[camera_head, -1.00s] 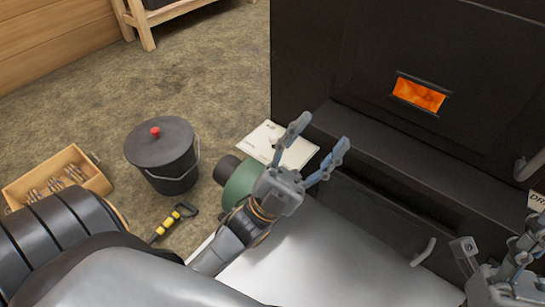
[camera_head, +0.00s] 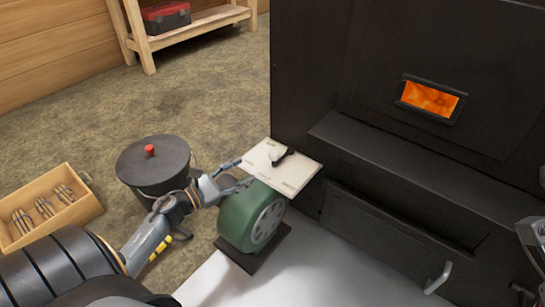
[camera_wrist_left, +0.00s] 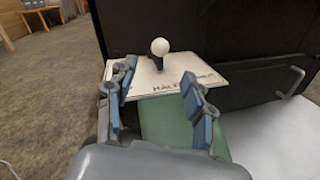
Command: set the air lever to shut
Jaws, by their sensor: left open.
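The air lever (camera_head: 280,156) is a short dark lever with a pale knob on a cream label plate (camera_head: 296,178). The plate sits above a green blower (camera_head: 252,220) beside the black evaporator. In the left wrist view the lever (camera_wrist_left: 159,52) stands up with a round white knob, behind printed letters reading "HALF"; other lettering is partly hidden. My left gripper (camera_head: 241,172) is open and empty at the plate's left edge, short of the lever. In the left wrist view its fingers (camera_wrist_left: 157,80) spread on either side of the lever's line. Only a sliver of my right gripper shows at the right edge.
The black evaporator (camera_head: 390,60) has a glowing window (camera_head: 430,98) and a lower drawer handle (camera_head: 438,278). A lidded black bucket (camera_head: 152,165) stands behind my left arm. A wooden crate (camera_head: 85,208) lies at left. A red toolbox (camera_head: 166,17) sits on a shelf.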

